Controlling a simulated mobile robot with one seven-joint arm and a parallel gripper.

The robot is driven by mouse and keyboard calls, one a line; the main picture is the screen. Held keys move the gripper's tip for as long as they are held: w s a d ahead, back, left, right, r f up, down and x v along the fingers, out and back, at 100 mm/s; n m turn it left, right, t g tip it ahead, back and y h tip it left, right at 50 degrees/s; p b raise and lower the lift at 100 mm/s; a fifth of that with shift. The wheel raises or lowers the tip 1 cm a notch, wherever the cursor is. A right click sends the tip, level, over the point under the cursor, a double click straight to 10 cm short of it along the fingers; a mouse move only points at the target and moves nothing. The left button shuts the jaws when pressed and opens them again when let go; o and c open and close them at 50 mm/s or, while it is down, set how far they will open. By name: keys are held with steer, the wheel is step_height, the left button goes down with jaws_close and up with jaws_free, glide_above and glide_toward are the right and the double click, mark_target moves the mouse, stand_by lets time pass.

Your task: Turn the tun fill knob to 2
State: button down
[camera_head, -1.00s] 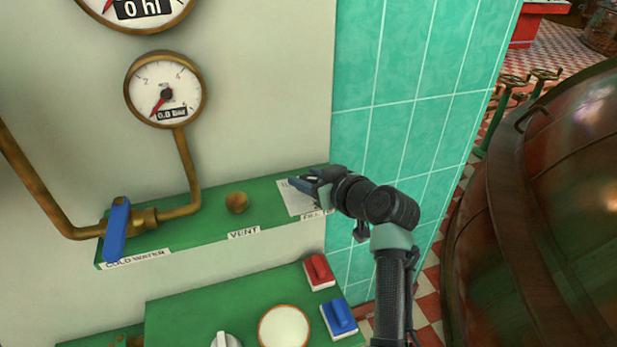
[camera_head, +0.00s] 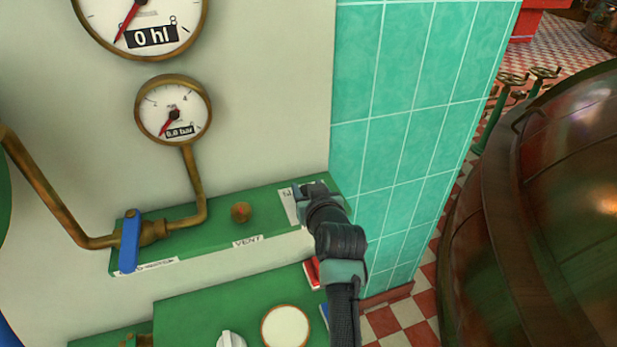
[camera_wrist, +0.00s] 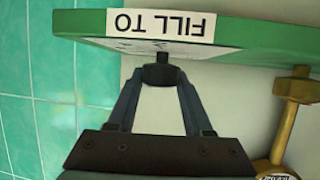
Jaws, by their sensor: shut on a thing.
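The fill knob (camera_wrist: 162,73) is a small dark knob on a short stem, on the green panel above the "FILL TO" label (camera_wrist: 160,24), which appears upside down in the wrist view. My gripper (camera_wrist: 160,80) is shut on the knob, with a fingertip on either side of it. In the head view my gripper (camera_head: 303,192) is at the right end of the green shelf panel (camera_head: 215,232) and covers the knob and most of its white dial plate (camera_head: 290,206). The pointer and the number it faces cannot be read.
A brass vent knob (camera_head: 241,212) and a blue-handled cold water valve (camera_head: 130,241) are to the left. Gauges (camera_head: 173,109) hang above. A lower green panel has a red switch (camera_head: 311,272). A tiled wall and a large copper kettle (camera_head: 560,220) are to the right.

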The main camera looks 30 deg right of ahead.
steer(key=shift+w+a+r+m+g+h+p, duration=0.15)
steer(key=shift+m+g+h+p, duration=0.25)
steer(key=shift+m+h, duration=0.4)
steer(key=shift+f+m+g+h+b, duration=0.35)
steer(key=shift+m+g+h+b, duration=0.25)
steer(key=shift+m+h+b, duration=0.35)
steer(key=m+g+h+b, duration=0.2)
steer(key=b, duration=0.2)
steer(key=shift+f+m+h, duration=0.15)
steer(key=shift+m+h, duration=0.1)
steer(key=shift+m, duration=0.1)
steer(key=m+g+b, duration=0.1)
steer(key=b, duration=0.2)
steer(key=shift+g+h, duration=0.3)
steer(key=shift+r+m, duration=0.3)
steer(key=shift+m, duration=0.1)
steer(key=shift+g, duration=0.3)
steer(key=shift+c, duration=1.5)
jaws_free()
steer(key=shift+s, duration=0.2)
